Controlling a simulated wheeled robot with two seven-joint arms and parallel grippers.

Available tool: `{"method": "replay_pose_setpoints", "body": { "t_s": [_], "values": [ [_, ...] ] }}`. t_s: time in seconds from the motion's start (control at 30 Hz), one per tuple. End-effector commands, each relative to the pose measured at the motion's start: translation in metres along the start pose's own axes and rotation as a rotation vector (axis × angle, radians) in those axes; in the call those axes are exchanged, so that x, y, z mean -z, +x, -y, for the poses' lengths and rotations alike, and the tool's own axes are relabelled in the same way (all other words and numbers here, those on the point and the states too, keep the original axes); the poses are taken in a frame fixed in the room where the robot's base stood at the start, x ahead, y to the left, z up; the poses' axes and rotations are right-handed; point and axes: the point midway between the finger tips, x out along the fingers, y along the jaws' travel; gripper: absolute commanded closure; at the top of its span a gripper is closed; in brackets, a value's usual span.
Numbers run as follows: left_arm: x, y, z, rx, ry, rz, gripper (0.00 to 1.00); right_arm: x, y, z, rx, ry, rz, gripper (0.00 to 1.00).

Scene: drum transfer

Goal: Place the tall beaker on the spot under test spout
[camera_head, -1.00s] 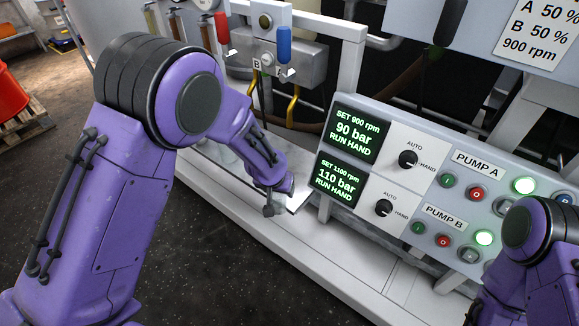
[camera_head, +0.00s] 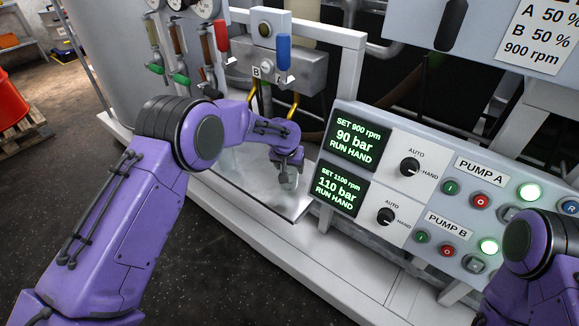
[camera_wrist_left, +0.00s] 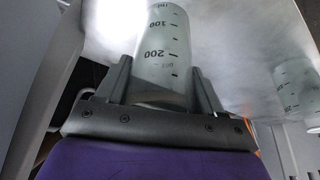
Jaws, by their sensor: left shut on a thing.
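My left gripper (camera_wrist_left: 165,90) is shut on a clear graduated beaker (camera_wrist_left: 160,45), with one finger on each side of it. The beaker carries marks at 100 and 200. In the head view the left gripper (camera_head: 287,166) is over the metal tray (camera_head: 245,182), near its right end, and the beaker is mostly hidden by it. A second graduated glass shape (camera_wrist_left: 298,88) shows at the right of the left wrist view; I cannot tell whether it is another beaker or a reflection. The yellow spout pipes (camera_head: 293,100) stand behind my wrist. My right gripper is out of view.
The pump control panel (camera_head: 400,185) stands just right of the tray. The valve box (camera_head: 275,72) with red and blue levers is behind. A white frame ledge (camera_head: 290,255) runs in front of the tray. My right arm is at the right edge.

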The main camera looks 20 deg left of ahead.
Motion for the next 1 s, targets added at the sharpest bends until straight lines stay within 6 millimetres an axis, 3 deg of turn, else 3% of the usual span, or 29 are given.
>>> {"method": "replay_pose_setpoints", "body": {
  "t_s": [0.27,0.3,0.37,0.67,0.8,1.0],
  "values": [
    [-0.002,0.002,0.000,0.000,0.000,0.000,0.62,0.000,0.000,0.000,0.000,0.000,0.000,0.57],
    [-0.002,0.003,0.000,0.000,0.000,-0.001,0.26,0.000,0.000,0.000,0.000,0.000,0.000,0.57],
    [-0.001,0.002,0.000,0.000,0.000,-0.001,0.07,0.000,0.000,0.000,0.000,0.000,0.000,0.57],
    [-0.001,0.001,0.000,0.000,0.000,-0.001,0.07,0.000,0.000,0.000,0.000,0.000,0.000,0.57],
    [0.001,-0.018,0.000,0.001,0.001,-0.003,0.07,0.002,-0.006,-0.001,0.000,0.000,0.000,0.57],
    [-0.043,-0.033,-0.001,0.001,0.002,0.001,0.07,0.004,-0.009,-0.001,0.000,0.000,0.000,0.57]
  ]
}}
